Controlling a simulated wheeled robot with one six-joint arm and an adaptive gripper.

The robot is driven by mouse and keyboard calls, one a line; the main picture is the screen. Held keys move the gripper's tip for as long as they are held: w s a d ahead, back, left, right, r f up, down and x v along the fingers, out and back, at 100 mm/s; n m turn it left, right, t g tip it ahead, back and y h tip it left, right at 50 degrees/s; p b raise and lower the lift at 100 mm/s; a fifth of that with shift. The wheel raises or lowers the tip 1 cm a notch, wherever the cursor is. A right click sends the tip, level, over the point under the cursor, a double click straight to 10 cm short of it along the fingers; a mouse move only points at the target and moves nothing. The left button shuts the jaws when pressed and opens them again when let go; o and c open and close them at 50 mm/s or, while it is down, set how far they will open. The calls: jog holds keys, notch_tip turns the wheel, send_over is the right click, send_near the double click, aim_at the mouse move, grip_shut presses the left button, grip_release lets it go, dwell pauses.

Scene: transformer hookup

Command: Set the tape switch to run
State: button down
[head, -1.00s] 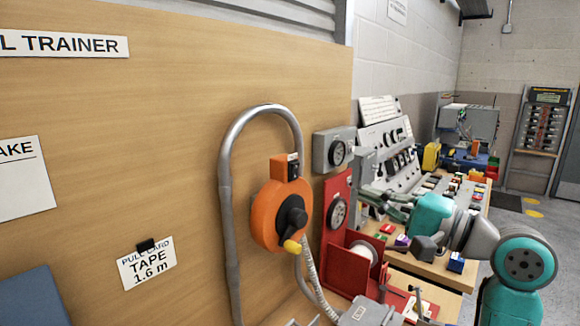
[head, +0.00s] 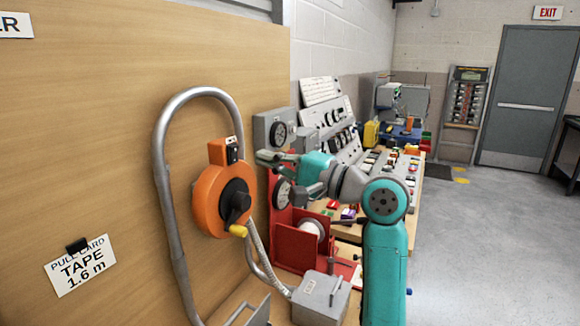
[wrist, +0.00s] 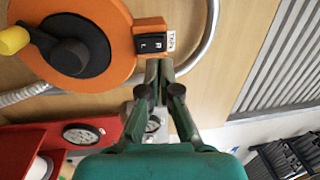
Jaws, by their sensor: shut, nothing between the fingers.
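The tape switch (head: 232,150) is a small black rocker on the orange block at the top of the round orange tape reel (head: 210,203). In the wrist view the switch (wrist: 154,44) shows pale marks on its face and a white label beside it; I cannot read which way it is set. The reel has a black hub and crank with a yellow knob (head: 238,231). My gripper (head: 262,158) is shut and empty, just right of the switch in the head view. In the wrist view its fingertips (wrist: 159,64) lie just below the switch; contact is not clear.
A bent grey pipe (head: 160,165) loops around the reel on the wooden panel (head: 90,130). A red stand (head: 298,246) with a white spool and a grey box (head: 321,298) sit below my arm. Open floor (head: 465,250) lies to the right.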

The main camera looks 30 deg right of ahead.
aim_at(236, 148)
jog(key=shift+x, duration=2.65)
jog(key=shift+w+a+r, duration=0.15)
